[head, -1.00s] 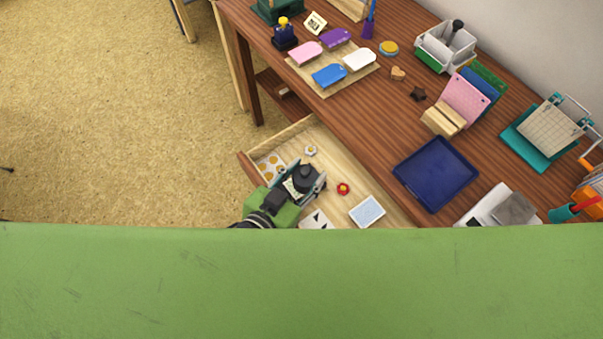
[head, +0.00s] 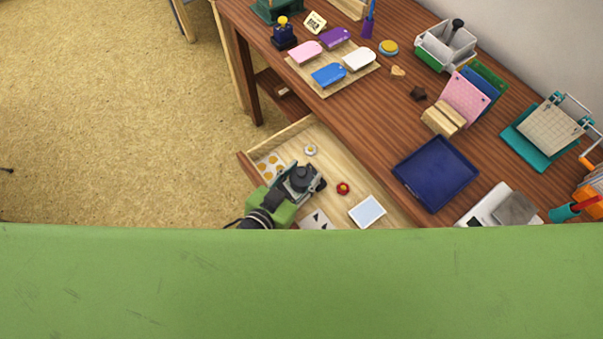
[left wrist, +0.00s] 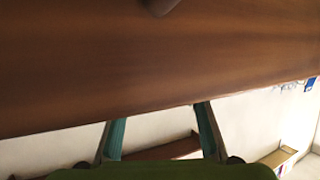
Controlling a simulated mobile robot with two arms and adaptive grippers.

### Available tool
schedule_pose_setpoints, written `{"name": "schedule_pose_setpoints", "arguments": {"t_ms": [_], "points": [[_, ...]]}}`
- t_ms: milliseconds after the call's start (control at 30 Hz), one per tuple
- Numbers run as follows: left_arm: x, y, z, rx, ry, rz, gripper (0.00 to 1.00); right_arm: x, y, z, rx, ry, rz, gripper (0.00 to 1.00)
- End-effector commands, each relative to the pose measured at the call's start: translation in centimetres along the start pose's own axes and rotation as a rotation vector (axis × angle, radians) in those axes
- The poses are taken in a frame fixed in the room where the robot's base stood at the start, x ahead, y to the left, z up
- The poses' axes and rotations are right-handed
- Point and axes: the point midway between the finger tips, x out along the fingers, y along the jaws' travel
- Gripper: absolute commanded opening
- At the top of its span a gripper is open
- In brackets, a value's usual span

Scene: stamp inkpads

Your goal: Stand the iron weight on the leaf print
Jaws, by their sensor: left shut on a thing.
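The iron weight (head: 302,175) is a dark, round, knobbed piece over the open drawer in the head view. My left gripper (head: 304,183) is shut on it, with the fingers around its sides. I cannot tell whether the weight touches what is under it. The leaf print is largely hidden by my gripper and the weight, and I cannot make it out clearly. In the left wrist view my fingers (left wrist: 160,135) show, but the weight does not. My right gripper is not in view.
The drawer (head: 330,160) also holds a card with orange dots (head: 268,166), a card with dark triangles (head: 318,219), a pale blue card (head: 367,211), a red flower (head: 343,188) and a white flower (head: 311,150). A blue tray (head: 436,173) lies on the desk above.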

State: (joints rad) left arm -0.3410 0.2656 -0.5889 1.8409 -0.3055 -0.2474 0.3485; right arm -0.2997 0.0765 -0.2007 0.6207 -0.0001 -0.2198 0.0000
Motion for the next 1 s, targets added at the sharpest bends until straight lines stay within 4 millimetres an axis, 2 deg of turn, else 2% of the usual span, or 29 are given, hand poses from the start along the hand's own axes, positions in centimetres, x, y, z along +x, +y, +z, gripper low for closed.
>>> {"name": "schedule_pose_setpoints", "arguments": {"t_ms": [33, 67, 100, 467, 567, 667, 1000], "points": [[0.1, 0.0, -0.2, -0.001, 0.008, 0.001, 0.00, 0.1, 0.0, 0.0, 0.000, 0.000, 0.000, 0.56], [0.1, 0.0, 0.2, 0.000, -0.001, 0.000, 0.44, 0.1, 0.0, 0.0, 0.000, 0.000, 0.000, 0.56], [0.1, 0.0, 0.2, 0.000, -0.001, 0.000, 0.55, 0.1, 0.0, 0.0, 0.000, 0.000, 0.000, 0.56], [0.0, 0.0, 0.0, 0.000, -0.001, 0.000, 0.56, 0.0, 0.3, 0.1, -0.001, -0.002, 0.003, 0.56], [-0.6, 0.0, 0.1, -0.001, -0.003, 0.000, 0.56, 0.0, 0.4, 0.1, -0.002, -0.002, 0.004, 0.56], [-2.0, 0.0, 0.2, -0.001, -0.004, 0.000, 0.56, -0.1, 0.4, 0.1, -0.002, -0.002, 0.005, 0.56], [-8.8, 0.0, 0.1, -0.001, -0.004, 0.000, 0.56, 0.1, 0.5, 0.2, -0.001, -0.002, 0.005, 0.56]]}}
